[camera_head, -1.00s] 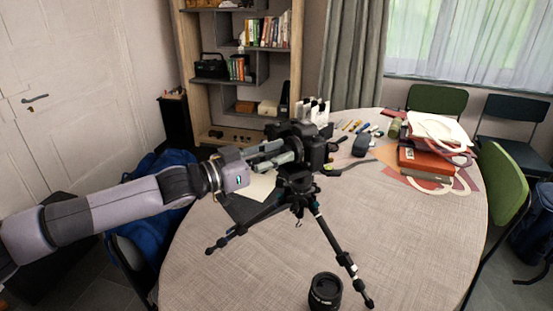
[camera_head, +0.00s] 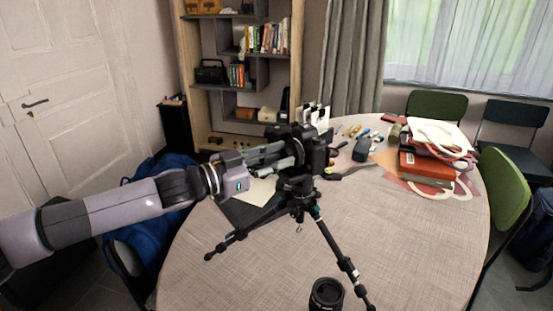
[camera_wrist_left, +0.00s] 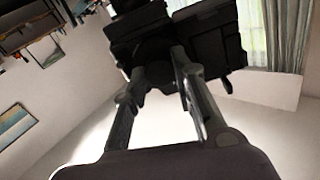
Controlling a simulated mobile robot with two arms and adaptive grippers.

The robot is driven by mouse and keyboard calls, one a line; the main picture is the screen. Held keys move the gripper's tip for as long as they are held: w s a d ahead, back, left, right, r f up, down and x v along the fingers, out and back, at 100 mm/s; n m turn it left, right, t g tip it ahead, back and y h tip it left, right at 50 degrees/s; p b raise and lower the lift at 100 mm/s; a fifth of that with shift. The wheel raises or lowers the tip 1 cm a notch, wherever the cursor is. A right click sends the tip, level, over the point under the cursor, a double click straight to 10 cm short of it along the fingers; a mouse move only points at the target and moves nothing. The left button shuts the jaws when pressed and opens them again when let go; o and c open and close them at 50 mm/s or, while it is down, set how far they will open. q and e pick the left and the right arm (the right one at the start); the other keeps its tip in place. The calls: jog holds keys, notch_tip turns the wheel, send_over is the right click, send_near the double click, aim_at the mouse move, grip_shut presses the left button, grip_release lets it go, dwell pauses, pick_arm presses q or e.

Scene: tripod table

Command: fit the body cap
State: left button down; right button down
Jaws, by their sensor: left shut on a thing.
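A black camera (camera_head: 314,156) sits on top of a black tripod (camera_head: 299,187) that stands on the table. It also fills the top of the left wrist view (camera_wrist_left: 205,40). My left gripper (camera_head: 287,150) reaches in from the left, its fingertips at the camera's left side. In the wrist view its two fingers (camera_wrist_left: 160,72) are shut on a small dark thing, apparently the body cap (camera_wrist_left: 156,77), close against the camera. The cap is mostly hidden by the fingers, and I cannot tell whether it touches the mount. My right gripper is out of view.
A black lens (camera_head: 326,294) stands at the table's front edge, near a tripod foot. Books and papers (camera_head: 427,165) lie at the right, with small items (camera_head: 362,147) behind the tripod. The round table (camera_head: 410,240) is bare at the front right.

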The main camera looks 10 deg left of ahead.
pick_arm(q)
jog(key=shift+m+b, duration=0.4)
jog(key=shift+m, duration=0.5)
jog(key=shift+a+m, duration=0.1)
jog(key=shift+m, duration=0.5)
jog(key=c, duration=1.8)
grip_release()
jog(key=shift+m+b, duration=0.3)
jog(key=o, duration=0.4)
jog(key=shift+a, duration=0.15)
jog(key=shift+o, duration=0.8)
jog(key=shift+f, duration=0.15)
jog(key=shift+o, duration=0.2)
jog(key=shift+o, duration=1)
